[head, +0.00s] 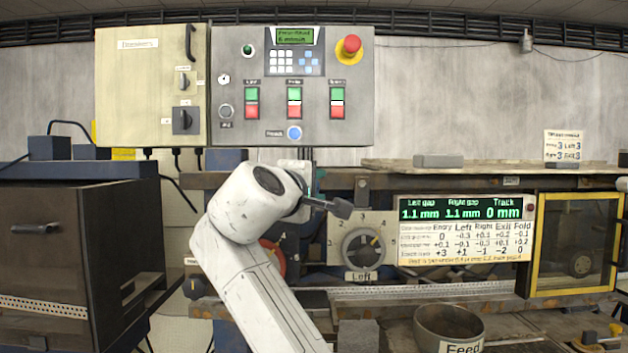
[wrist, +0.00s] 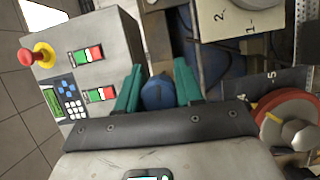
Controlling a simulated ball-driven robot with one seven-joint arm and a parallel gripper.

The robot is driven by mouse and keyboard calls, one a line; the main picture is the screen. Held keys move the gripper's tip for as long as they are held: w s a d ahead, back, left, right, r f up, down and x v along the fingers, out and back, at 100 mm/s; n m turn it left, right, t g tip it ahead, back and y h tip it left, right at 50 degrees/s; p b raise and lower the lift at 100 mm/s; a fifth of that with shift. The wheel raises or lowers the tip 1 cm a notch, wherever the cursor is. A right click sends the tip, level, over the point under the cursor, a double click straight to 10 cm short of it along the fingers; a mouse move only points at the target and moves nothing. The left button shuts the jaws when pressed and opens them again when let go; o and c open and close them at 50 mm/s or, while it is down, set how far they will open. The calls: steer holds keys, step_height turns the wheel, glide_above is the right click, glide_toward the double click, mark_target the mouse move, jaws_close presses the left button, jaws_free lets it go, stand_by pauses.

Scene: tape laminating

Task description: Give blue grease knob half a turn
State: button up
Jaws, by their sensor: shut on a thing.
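The blue grease knob (wrist: 157,93) shows in the wrist view as a rounded blue shape between the two green fingers of my gripper (wrist: 158,88). The fingers stand on its left and right sides, and my gripper is shut on it. The dark gripper body covers its lower part in that view. In the head view my white arm reaches up to the machine's front, left of the dial marked Left. The knob is hidden there behind my arm, and the fingers hardly show.
The grey Left dial (head: 363,249) is just right of my wrist in the head view. A red round knob (wrist: 288,119) is close on the right in the wrist view. The control panel (head: 292,86) is above my arm. A bowl marked Feed (head: 448,328) stands lower right.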

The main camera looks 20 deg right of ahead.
steer(key=m+y+p, duration=0.1)
steer(key=m, duration=0.2)
steer(key=shift+f+g, duration=0.2)
steer(key=shift+g, duration=0.2)
steer(key=m+y+p, duration=0.1)
steer(key=m, duration=0.1)
steer(key=m+y+p, duration=0.1)
steer(key=shift+f+m+g, duration=0.2)
steer(key=shift+m+g, duration=0.1)
steer(key=shift+m, duration=0.1)
steer(key=m, duration=0.1)
steer(key=m+y, duration=0.1)
steer(key=shift+a+f+m+y+p, duration=0.1)
steer(key=shift+f+m+y+p, duration=0.05)
steer(key=shift+m+y+p, duration=0.2)
steer(key=shift+a+f+m+y, duration=0.15)
steer(key=shift+m+y, duration=0.6)
steer(key=shift+m, duration=0.4)
steer(key=o, duration=1)
steer(key=shift+r+p, duration=0.25)
steer(key=shift+p, duration=0.05)
steer(key=b+v, duration=0.2)
steer(key=v, duration=0.8)
steer(key=shift+s+b, duration=0.3)
steer(key=shift+s, duration=0.1)
